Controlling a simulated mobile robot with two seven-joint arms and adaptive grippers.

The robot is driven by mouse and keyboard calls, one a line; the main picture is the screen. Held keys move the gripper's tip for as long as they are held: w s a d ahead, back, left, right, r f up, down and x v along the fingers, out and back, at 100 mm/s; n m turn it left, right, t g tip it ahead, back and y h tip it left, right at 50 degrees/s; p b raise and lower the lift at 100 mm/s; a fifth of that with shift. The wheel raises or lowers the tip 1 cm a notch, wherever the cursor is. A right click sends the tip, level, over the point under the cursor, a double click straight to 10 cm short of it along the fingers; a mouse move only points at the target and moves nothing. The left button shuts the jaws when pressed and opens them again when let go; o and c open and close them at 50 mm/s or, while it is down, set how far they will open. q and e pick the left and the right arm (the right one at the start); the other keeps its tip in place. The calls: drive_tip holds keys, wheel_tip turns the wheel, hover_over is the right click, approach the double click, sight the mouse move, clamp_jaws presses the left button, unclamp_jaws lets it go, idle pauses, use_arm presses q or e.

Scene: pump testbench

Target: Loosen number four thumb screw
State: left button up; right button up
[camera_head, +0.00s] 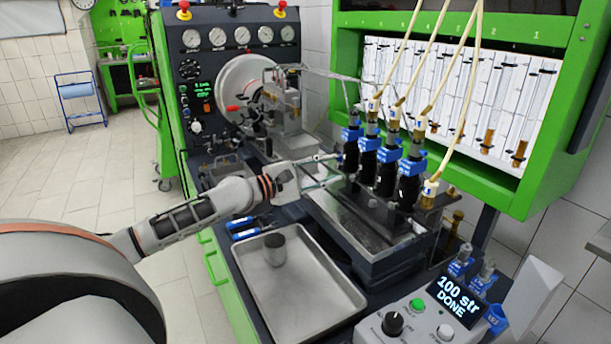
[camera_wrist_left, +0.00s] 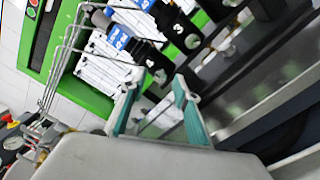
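The black injectors with blue collars stand in a row on the dark bench block. The leftmost injector (camera_head: 350,152) is the one closest to my left gripper (camera_head: 334,168). In the left wrist view, one injector is marked 3 (camera_wrist_left: 192,41), and the neighbouring one (camera_wrist_left: 158,72) carries a mark that looks like 4. The number four thumb screw cannot be made out clearly. My right gripper is not in view.
A metal tray (camera_head: 337,308) with a grey cup (camera_head: 274,249) lies in front of the block. Blue-handled tools (camera_head: 243,229) lie beside it. A control box (camera_head: 436,310) reads "100 str DONE". Thin metal pipes (camera_head: 345,78) run above the gripper to the injectors.

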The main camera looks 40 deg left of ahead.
use_arm(q)
drive_tip(key=v, duration=1.1)
drive_tip(key=shift+s+a, duration=0.1)
idle(0.5)
